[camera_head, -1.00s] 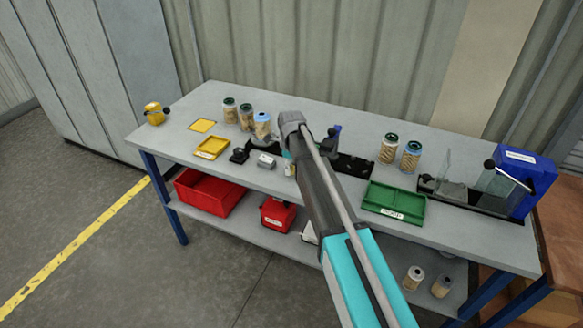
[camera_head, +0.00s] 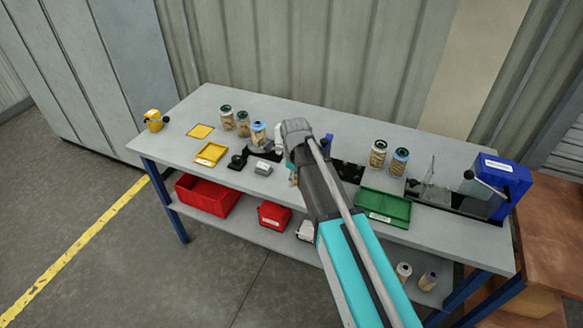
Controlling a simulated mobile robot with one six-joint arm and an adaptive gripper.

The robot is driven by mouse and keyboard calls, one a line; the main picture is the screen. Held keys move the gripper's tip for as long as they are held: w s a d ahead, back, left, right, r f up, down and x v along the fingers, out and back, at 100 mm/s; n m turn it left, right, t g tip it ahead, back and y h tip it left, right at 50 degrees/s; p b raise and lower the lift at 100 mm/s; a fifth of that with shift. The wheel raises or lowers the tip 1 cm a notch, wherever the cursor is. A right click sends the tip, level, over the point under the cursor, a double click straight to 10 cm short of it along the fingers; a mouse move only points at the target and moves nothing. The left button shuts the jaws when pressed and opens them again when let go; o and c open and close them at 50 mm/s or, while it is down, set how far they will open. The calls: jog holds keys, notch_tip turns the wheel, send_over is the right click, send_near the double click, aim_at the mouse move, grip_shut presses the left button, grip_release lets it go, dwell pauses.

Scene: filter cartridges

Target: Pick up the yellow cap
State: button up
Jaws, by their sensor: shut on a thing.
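My gripper (camera_head: 291,168) is over the middle of the workbench, mostly hidden behind my own wrist and forearm. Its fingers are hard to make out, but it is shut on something. A small yellowish bit, which looks like the yellow cap (camera_head: 293,179), shows at its lower end; its shape is too small and covered to tell. No other loose yellow cap is clear in the view.
A yellow tray (camera_head: 211,153), a yellow square (camera_head: 200,132) and a yellow device (camera_head: 154,121) are on the left. Filter jars (camera_head: 242,123) stand behind. A green tray (camera_head: 383,207) and blue machine (camera_head: 500,175) are right. Red bins (camera_head: 207,194) sit below.

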jog(key=shift+s+d+r+p, duration=0.2)
jog(key=shift+s+r, duration=0.1)
jog(key=shift+s, duration=0.3)
jog(key=shift+s+d+r+p, duration=0.15)
jog(key=shift+s+r, duration=0.1)
jog(key=shift+s, duration=0.3)
jog(key=shift+s, duration=0.1)
